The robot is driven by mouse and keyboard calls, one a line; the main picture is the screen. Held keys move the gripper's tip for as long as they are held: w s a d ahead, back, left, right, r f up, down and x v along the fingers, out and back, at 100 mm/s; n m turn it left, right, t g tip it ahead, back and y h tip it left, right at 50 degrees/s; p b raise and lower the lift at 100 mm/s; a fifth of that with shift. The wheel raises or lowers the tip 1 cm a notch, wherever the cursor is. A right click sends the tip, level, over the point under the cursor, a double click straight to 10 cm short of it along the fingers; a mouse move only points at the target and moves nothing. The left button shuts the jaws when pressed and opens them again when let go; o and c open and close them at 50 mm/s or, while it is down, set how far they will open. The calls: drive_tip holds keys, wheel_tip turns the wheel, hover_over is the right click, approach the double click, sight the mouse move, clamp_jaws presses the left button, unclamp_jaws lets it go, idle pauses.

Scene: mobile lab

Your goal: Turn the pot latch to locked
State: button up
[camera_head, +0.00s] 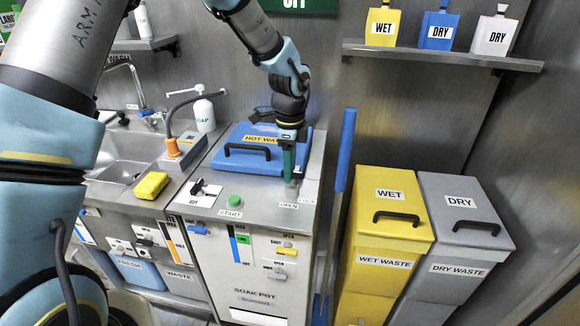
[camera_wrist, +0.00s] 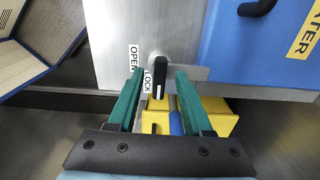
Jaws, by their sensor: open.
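The pot latch is a small black lever (camera_wrist: 159,77) with a white mark, on a grey pivot at the edge of the steel soak-pot top. In the wrist view it points down the picture, towards my gripper. The OPEN label (camera_wrist: 134,60) and LOCK label (camera_wrist: 149,83) lie just left of it. My gripper (camera_wrist: 158,75) is open, with its green fingers on either side of the lever and no clear contact. In the head view my gripper (camera_head: 290,172) reaches down beside the pot's blue lid (camera_head: 240,162), largely hiding the lever.
A blue pole (camera_head: 346,150) stands upright just right of the soak pot (camera_head: 255,262). The yellow wet-waste bin (camera_head: 385,225) and grey dry-waste bin (camera_head: 460,225) are farther right. The sink (camera_head: 125,150), yellow sponge (camera_head: 151,185) and soap bottle (camera_head: 204,115) are left.

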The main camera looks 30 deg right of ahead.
wheel_tip(320, 180, up, 11)
drive_tip(key=b, duration=0.1)
drive_tip(key=shift+b, duration=0.4)
drive_tip(key=shift+f, duration=0.15)
drive_tip(key=w+a+f+n, duration=0.1)
drive_tip(key=w+a+n, duration=0.2)
drive_tip(key=a+n, duration=0.55)
drive_tip(key=w+a+n, duration=0.3)
drive_tip(key=a+n, duration=0.1)
drive_tip(key=a, duration=1)
drive_tip(key=s+a+f+n, duration=0.1)
drive_tip(key=s+a+n, duration=0.1)
drive_tip(key=a+n, duration=0.4)
drive_tip(key=s+a+f+n+t, duration=0.1)
drive_tip(key=s+a+n, duration=0.2)
drive_tip(key=a+n, duration=0.4)
drive_tip(key=a, duration=0.5)
drive_tip(key=shift+s+t, duration=0.15)
drive_tip(key=shift+t, duration=0.15)
